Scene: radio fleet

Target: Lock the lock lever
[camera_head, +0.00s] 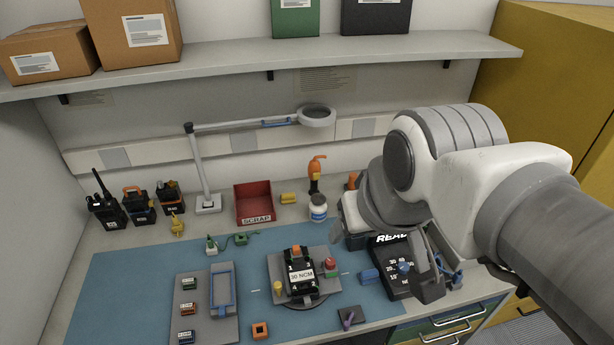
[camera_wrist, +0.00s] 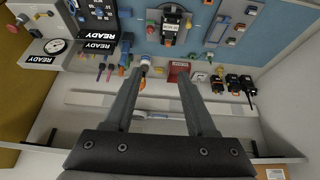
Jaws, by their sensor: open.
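I cannot tell which of these is the lock lever. In the wrist view the fixture and radio (camera_wrist: 172,25) show at the top, beyond the fingertips. My gripper (camera_wrist: 163,78) is open and empty, its two fingers spread.
A white bottle (camera_head: 318,208), a red SCRAP bin (camera_head: 254,203) and a lamp (camera_head: 205,195) stand behind. A grey tray (camera_head: 222,325) lies left on the mat. A shelf (camera_head: 250,62) runs above.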

